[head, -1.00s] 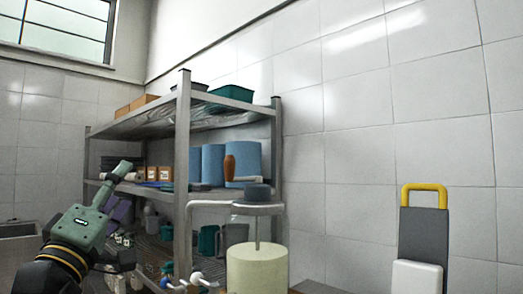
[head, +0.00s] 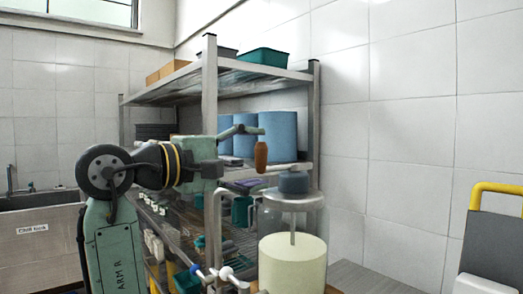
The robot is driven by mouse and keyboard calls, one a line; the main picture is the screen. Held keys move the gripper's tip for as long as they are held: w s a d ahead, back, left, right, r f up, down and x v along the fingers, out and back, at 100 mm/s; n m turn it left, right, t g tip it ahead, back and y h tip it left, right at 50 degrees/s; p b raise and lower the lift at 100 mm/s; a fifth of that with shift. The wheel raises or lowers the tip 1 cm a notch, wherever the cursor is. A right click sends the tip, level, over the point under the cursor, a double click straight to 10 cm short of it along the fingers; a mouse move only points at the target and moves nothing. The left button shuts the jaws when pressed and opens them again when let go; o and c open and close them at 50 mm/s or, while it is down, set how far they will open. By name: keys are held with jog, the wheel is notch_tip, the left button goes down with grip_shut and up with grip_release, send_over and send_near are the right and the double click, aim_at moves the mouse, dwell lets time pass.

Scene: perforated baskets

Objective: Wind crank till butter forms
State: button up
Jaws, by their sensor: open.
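A churn stands in the lower middle of the head view, with a clear jar, a grey lid (head: 291,200) and a dark hub (head: 293,183). Pale yellow contents (head: 292,262) fill its lower part around a thin upright shaft. The crank's brown handle (head: 261,155) stands upright above and left of the hub. My gripper (head: 256,154) reaches in from the left and is open at the handle. A dark finger shows just above the handle. The lower finger is hard to make out, and I cannot tell whether either touches the handle.
A metal shelf rack (head: 209,110) stands behind, holding blue cylinders (head: 276,137) and a green basket (head: 262,57). A yellow-handled dark object (head: 490,245) stands at right. A sink (head: 40,225) is at far left. A grey surface (head: 375,277) right of the churn looks clear.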

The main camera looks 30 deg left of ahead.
jog(key=shift+x, duration=1.1)
grip_shut()
